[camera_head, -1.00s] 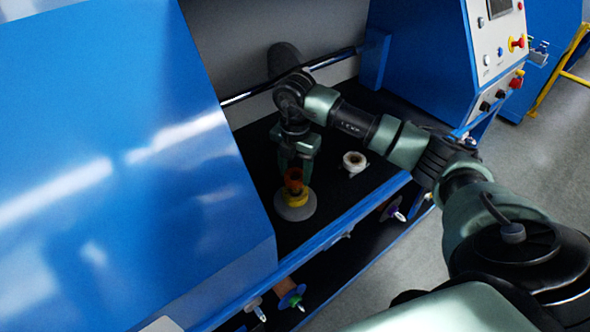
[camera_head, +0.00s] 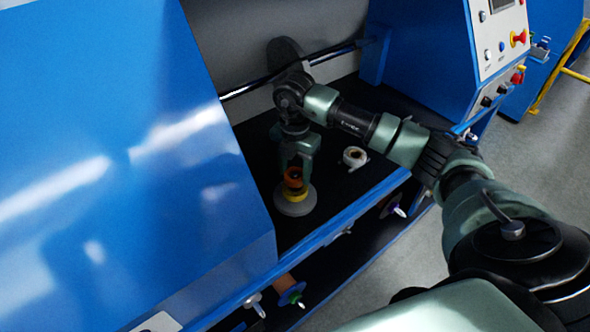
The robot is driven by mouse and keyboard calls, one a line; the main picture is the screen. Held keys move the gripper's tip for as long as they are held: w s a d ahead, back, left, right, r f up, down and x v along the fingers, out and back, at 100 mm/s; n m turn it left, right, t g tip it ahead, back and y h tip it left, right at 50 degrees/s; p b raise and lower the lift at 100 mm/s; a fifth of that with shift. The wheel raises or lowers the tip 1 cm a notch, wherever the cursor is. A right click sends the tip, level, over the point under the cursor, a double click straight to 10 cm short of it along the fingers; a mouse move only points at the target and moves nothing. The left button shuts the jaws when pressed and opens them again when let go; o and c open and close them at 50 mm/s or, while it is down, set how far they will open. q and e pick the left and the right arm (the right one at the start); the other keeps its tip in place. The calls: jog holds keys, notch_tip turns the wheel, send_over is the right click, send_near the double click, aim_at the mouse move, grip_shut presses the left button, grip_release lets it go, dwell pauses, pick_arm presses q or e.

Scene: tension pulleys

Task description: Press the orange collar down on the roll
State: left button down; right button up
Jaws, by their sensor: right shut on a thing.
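The orange collar (camera_head: 293,178) sits at the top of a stack on the black floor of the blue machine, inside my right gripper (camera_head: 296,167). Below it is a yellow part (camera_head: 296,193), and below that a wide pale round roll (camera_head: 295,207). My right gripper points down and is shut on the orange collar. Its far finger is partly hidden. I cannot tell exactly how far down the collar sits on the yellow part. My left gripper is not in view.
A small white roll (camera_head: 355,157) stands to the right on the black floor. A blue front rail (camera_head: 335,228) runs along the near edge, with coloured pulleys (camera_head: 291,294) below it. A large blue cover (camera_head: 110,150) fills the left. A control panel (camera_head: 499,40) stands at the upper right.

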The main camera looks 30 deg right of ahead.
jog(key=shift+f, duration=0.2)
jog(key=shift+f+b, duration=0.9)
jog(key=shift+f, duration=0.2)
jog(key=shift+s+f, duration=0.1)
dwell(0.3)
jog(key=o, duration=1.5)
jog(key=shift+c, duration=0.2)
notch_tip(320, 180, up, 7)
jog(key=shift+f+b, duration=0.15)
jog(key=shift+b, duration=0.9)
jog(key=shift+r, duration=0.55)
